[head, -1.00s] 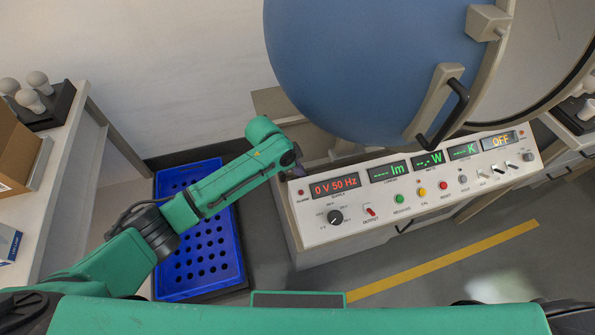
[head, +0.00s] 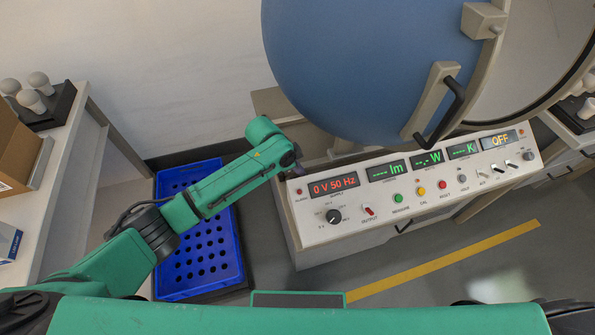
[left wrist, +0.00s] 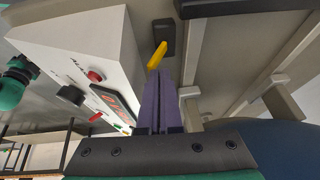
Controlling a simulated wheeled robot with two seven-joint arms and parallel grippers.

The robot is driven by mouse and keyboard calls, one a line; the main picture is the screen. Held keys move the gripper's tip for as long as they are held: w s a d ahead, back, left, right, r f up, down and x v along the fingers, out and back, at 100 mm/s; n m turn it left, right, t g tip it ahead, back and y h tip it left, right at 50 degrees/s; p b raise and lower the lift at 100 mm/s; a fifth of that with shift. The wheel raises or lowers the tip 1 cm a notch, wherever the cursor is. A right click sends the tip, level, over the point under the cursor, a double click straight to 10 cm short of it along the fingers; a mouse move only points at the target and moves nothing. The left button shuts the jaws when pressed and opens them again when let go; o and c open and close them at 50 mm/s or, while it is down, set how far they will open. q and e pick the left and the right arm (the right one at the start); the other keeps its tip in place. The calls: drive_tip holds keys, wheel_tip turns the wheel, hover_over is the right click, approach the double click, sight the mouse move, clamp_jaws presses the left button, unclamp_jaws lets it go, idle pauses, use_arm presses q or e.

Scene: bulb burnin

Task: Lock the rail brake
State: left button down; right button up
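The likely rail brake is a yellow lever (left wrist: 157,56) on a black block (left wrist: 164,34), seen in the left wrist view beneath the rail frame. My left gripper (left wrist: 157,74) has its purple fingers close together, with nothing visible between them. Their tips are right by the lever's near end; I cannot tell whether they touch. In the head view my left gripper (head: 298,170) is mostly hidden behind the console's left end, and the lever is hidden. My right gripper is not in view.
The console (head: 420,200) stands right of my left gripper, under the large blue sphere half (head: 360,65) with its handle (head: 452,105). A blue perforated crate (head: 205,270) lies left of the console. Bulbs stand on a side bench (head: 60,150).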

use_arm(q)
drive_tip(key=shift+s+a+f, duration=0.1)
drive_tip(key=shift+a+f, duration=0.15)
drive_tip(key=shift+f, duration=0.35)
drive_tip(key=shift+s+a+f, duration=0.1)
drive_tip(key=shift+a+f, duration=0.15)
drive_tip(key=shift+f, duration=0.3)
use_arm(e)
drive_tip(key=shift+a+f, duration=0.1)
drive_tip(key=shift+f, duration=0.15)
use_arm(q)
drive_tip(key=c, duration=1.6)
unclamp_jaws()
drive_tip(key=shift+w+d+f+g, duration=0.15)
drive_tip(key=shift+w+d+f, duration=0.25)
drive_tip(key=shift+w, duration=0.15)
drive_tip(key=shift+w+d+f+g, duration=0.15)
drive_tip(key=shift+w+d+f, duration=0.1)
drive_tip(key=shift+w+f, duration=0.25)
drive_tip(key=c, duration=1)
unclamp_jaws()
drive_tip(key=shift+w+d+r, duration=0.1)
drive_tip(key=shift+w+d, duration=0.05)
drive_tip(key=shift+w, duration=0.05)
drive_tip(key=shift+o, duration=0.2)
drive_tip(key=shift+s+r, duration=0.2)
drive_tip(key=shift+s, duration=0.05)
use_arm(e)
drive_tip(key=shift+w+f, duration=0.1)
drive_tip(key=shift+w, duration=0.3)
